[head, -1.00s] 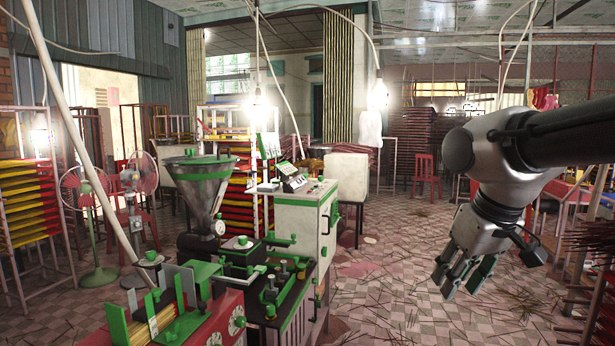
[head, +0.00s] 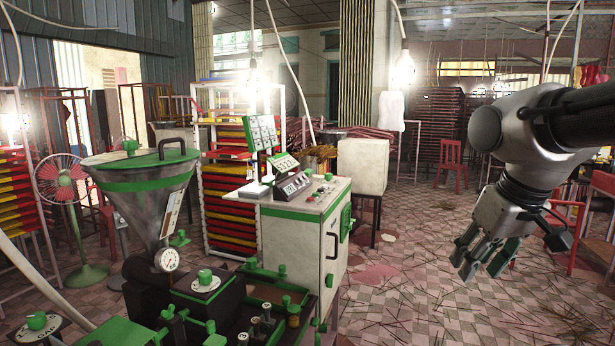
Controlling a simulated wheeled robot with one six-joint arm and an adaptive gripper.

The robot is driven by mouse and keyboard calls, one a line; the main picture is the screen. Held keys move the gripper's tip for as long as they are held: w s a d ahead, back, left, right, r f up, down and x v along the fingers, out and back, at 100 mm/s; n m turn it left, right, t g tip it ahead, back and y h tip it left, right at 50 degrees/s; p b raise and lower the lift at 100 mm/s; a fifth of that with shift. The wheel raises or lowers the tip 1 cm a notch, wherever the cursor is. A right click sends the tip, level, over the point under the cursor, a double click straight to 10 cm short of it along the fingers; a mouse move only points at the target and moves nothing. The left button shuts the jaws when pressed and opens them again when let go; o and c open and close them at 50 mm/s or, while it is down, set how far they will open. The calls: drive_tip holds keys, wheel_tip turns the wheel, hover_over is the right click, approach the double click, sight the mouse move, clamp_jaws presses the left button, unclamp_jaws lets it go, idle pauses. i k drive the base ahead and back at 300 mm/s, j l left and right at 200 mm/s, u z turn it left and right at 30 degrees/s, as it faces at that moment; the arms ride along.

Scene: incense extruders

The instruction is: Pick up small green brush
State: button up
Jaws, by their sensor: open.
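I cannot make out a small green brush in the head view. Several small green parts, such as a green knob (head: 205,276), sit on the extruder machine (head: 225,310), but none is clearly a brush. My gripper (head: 483,268) hangs open and empty at the right, over the tiled floor, its fingers pointing down. It is well apart from the machine and touches nothing.
A metal hopper (head: 150,200) with a green rim and a white control cabinet (head: 305,245) stand at the left and centre. A red fan (head: 68,180) and a rack of trays (head: 228,205) are behind. Stick-littered floor (head: 400,295) is open at the right.

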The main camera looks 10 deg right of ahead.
sight(309, 172)
drive_tip(key=i+l+u, duration=0.1)
drive_tip(key=i+l, duration=0.2)
drive_tip(key=i+l+u, duration=0.1)
drive_tip(key=i+l, duration=0.2)
drive_tip(key=i+l+u, duration=0.1)
drive_tip(key=i+l, duration=0.2)
drive_tip(key=l, duration=0.15)
drive_tip(key=i+l+u, duration=0.15)
drive_tip(key=l, duration=0.25)
drive_tip(key=i+l+u, duration=0.1)
drive_tip(key=i+l, duration=0.25)
drive_tip(key=i+l+u, duration=0.1)
drive_tip(key=i+l, duration=0.15)
drive_tip(key=l, duration=0.25)
drive_tip(key=i+l+u, duration=0.1)
drive_tip(key=l, duration=0.4)
drive_tip(key=i+l+u, duration=0.1)
drive_tip(key=i+l, duration=0.2)
drive_tip(key=l, duration=0.15)
